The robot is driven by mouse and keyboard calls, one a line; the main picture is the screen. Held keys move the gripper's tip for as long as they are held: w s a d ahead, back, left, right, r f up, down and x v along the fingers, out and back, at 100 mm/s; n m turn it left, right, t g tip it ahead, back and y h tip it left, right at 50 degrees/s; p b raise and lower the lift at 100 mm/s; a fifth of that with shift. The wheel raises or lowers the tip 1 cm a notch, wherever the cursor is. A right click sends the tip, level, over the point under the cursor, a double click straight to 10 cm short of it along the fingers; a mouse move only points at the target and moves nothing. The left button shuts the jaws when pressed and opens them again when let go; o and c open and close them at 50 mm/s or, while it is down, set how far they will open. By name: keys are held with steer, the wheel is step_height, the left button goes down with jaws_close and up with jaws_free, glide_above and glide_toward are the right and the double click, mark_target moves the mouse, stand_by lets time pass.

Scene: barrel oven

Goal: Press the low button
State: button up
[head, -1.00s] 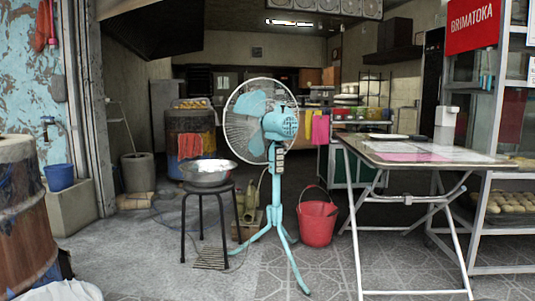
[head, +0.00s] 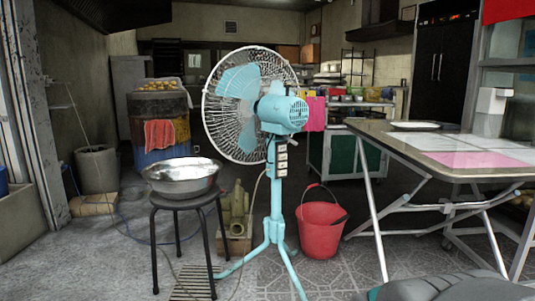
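A light blue standing fan (head: 274,190) stands upright in the middle of the head view, with its round wire cage (head: 240,105) turned to the left. A column of small pale buttons (head: 282,158) is on the neck below the motor housing. The labels on the buttons are too small to read, so I cannot tell which is the low one.
A black stool (head: 188,206) with a metal bowl (head: 181,176) stands close left of the fan. A red bucket (head: 320,230) is at its right. A folding table (head: 375,127) stands further right. The floor before the fan is clear.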

steer(key=shift+w+a, duration=0.1)
steer(key=shift+w, duration=0.25)
